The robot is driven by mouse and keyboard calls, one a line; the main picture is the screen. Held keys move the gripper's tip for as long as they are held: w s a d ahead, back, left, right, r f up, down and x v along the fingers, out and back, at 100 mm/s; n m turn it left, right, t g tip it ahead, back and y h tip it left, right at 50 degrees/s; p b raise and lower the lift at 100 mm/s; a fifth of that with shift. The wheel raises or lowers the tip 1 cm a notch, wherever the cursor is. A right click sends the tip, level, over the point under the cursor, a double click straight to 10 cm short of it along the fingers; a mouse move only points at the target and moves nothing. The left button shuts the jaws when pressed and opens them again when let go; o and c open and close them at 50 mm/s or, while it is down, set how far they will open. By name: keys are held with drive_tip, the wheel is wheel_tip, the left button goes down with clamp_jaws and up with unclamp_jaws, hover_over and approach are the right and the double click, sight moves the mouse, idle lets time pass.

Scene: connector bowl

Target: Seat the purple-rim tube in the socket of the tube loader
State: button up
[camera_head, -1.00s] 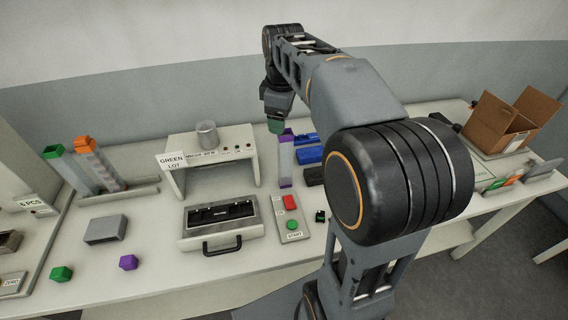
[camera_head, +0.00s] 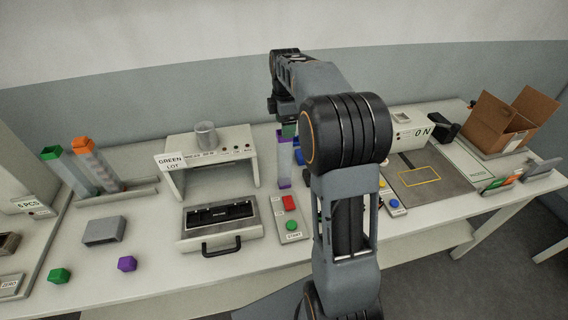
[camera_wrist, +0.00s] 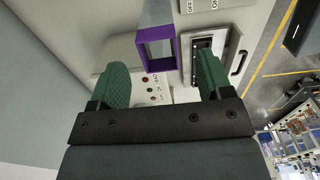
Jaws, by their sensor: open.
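The purple-rim tube (camera_head: 284,168) is a clear, upright square tube behind the panel with the red and green buttons. Its foot is purple. In the wrist view the purple rim (camera_wrist: 158,66) shows just past and between my green finger pads (camera_wrist: 163,82). The fingers are apart and hold nothing. I cannot tell whether the tube stands in the tube loader's socket, as its surroundings are partly hidden by my arm.
A button panel (camera_head: 291,217) stands in front of the tube. A dark-topped device with a handle (camera_head: 222,222) and a GREEN LOT stand (camera_head: 212,153) are to the left. Green- and orange-rim tubes (camera_head: 96,165) lean further left. A cardboard box (camera_head: 510,120) is at far right.

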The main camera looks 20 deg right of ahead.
drive_tip(key=shift+w+f+p, duration=0.1)
drive_tip(key=shift+f+p, duration=0.55)
drive_tip(key=shift+f, duration=2.35)
drive_tip(key=shift+a, duration=0.1)
drive_tip(key=shift+c, duration=0.2)
clamp_jaws()
drive_tip(key=shift+r, duration=0.15)
